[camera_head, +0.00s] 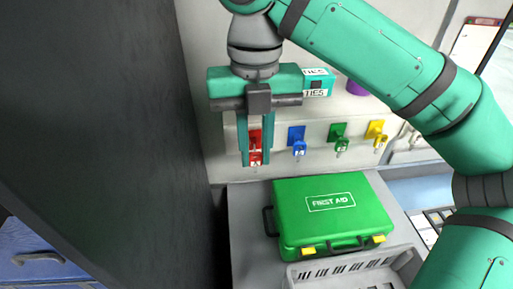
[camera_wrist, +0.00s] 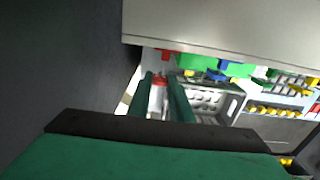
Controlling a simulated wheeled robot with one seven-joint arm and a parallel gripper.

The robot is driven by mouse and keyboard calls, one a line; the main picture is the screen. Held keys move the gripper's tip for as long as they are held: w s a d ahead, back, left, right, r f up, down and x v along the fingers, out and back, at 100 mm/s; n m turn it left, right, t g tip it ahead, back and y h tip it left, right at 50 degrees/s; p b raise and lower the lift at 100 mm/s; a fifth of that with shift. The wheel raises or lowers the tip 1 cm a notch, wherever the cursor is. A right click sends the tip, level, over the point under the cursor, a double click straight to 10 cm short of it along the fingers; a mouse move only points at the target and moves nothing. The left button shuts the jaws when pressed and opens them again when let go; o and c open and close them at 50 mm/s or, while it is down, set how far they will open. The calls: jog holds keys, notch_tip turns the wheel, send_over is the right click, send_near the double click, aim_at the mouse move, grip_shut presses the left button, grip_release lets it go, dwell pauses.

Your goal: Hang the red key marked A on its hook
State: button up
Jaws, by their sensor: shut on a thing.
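The red key (camera_head: 256,158) has a tag with a white mark that looks like an A. It is between the two fingers of my gripper (camera_head: 256,164), which is shut on it and points down in front of the wall panel. A red hook plate (camera_head: 254,136) shows between the fingers just above the tag; the key is close to it, but I cannot tell if it touches or hangs on the hook. In the wrist view my gripper (camera_wrist: 161,76) has the red key (camera_wrist: 158,97) between its fingers; the hook end is not clear there.
Blue (camera_head: 298,145), green (camera_head: 340,140) and yellow (camera_head: 377,135) hooks with keys are to the right. A green first-aid case (camera_head: 325,220) stands below on a grey surface, behind a grey basket (camera_head: 350,268). A dark wall (camera_head: 110,120) is close on the left.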

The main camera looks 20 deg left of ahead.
jog(key=shift+w+a, duration=0.15)
jog(key=shift+w, duration=0.45)
dwell(0.4)
jog(key=shift+a, duration=0.2)
jog(key=shift+w, duration=0.5)
dwell(0.8)
jog(key=shift+f, duration=0.1)
dwell(0.3)
jog(key=o, duration=0.9)
jog(key=shift+s+d, duration=0.1)
jog(key=shift+o, duration=0.3)
